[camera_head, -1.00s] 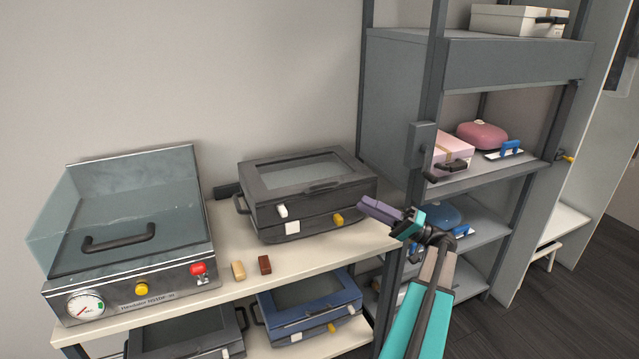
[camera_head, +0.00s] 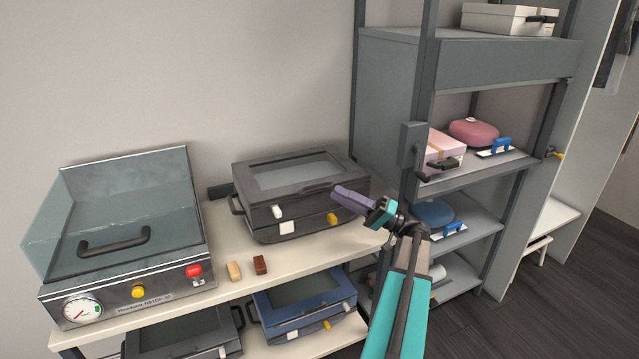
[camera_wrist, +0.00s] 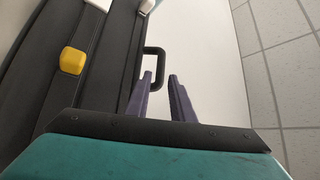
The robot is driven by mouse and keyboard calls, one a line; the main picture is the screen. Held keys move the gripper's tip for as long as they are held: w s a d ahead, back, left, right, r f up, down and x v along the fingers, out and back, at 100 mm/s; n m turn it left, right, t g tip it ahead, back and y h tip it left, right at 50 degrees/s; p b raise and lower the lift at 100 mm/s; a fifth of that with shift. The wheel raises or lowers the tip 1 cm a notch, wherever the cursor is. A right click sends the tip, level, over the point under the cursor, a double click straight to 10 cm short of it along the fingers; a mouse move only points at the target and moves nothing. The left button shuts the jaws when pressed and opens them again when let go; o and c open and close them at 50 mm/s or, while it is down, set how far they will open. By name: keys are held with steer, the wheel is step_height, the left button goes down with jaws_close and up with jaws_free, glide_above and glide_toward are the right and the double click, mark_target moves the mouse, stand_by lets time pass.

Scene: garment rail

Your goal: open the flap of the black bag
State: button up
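The black bag (camera_head: 300,190) is a boxy black case on the light shelf, its lid flap (camera_head: 292,168) down, with a clear window on top. White and yellow latches (camera_head: 332,218) sit on its front. My gripper (camera_head: 338,193) is at the case's right front, its purple fingers pointing left toward it. In the wrist view, my fingers (camera_wrist: 160,76) are a little apart. A black loop handle (camera_wrist: 152,50) on the case's side shows at the fingertips; whether they touch it I cannot tell. The yellow latch (camera_wrist: 73,60) is left of the fingers.
A machine with a glass hood (camera_head: 125,235) stands at the left. Two small blocks (camera_head: 247,268) lie on the shelf (camera_head: 215,285) in front of the case. A blue case (camera_head: 305,305) is below. A grey rack (camera_head: 455,75) with pink items stands at the right.

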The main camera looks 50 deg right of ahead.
mark_target(320, 185)
steer(key=p+x, duration=0.2)
steer(key=x, duration=0.5)
steer(key=shift+w+a, duration=0.1)
steer(key=shift+w, duration=0.05)
jaws_close()
